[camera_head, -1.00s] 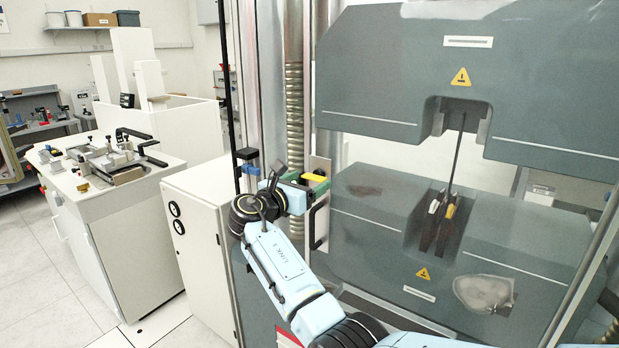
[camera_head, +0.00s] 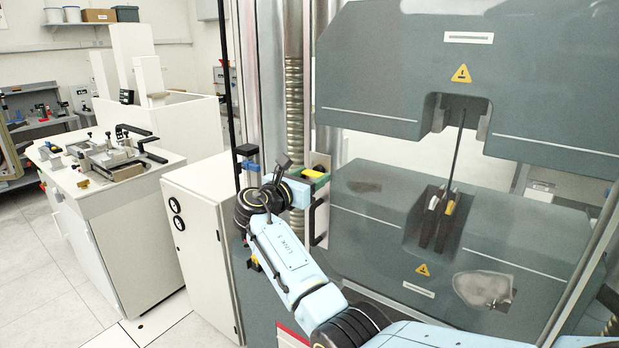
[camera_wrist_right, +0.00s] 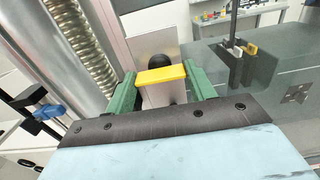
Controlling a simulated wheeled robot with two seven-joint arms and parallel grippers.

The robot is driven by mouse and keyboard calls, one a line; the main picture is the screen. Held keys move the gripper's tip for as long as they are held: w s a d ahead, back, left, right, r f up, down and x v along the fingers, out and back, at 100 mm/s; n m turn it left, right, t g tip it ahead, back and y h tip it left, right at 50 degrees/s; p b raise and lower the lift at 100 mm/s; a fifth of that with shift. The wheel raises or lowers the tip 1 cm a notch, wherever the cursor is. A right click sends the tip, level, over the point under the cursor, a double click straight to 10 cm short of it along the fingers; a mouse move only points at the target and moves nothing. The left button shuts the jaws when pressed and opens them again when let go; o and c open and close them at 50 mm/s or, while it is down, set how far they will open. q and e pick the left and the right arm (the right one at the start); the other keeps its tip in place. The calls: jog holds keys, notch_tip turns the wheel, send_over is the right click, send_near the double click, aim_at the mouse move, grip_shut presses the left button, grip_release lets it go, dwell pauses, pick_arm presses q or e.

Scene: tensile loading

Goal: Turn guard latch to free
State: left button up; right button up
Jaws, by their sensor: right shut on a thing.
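The guard latch, a grey block with a yellow top (camera_wrist_right: 162,75), is mounted by the metal plate at the left edge of the testing machine. My right gripper (camera_head: 318,177) is at the latch. In the right wrist view its green fingers (camera_wrist_right: 163,90) stand on either side of the block, shut on it. A round black knob (camera_wrist_right: 158,62) is just behind the yellow top. The lower part of the latch is hidden by the gripper. My left gripper is not in view.
The grey testing machine (camera_head: 380,215) fills the right, with a thin dark rod (camera_head: 457,150) between its upper and lower heads. A black and blue fitting (camera_head: 248,158) is on the slim post left of my wrist. A white cabinet (camera_head: 200,235) and a bench (camera_head: 125,205) stand left.

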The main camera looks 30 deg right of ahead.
jog(key=shift+m, duration=0.3)
jog(key=m+b, duration=0.2)
jog(key=m, duration=0.1)
jog(key=shift+f+m, duration=0.15)
jog(key=shift+m, duration=0.25)
jog(key=m+b, duration=0.3)
jog(key=m, duration=0.1)
jog(key=m+b, duration=0.4)
jog(key=m, duration=0.1)
jog(key=shift+m, duration=0.4)
jog(key=shift+m+b, duration=1.35)
jog(key=shift+m, duration=0.45)
jog(key=o, duration=1)
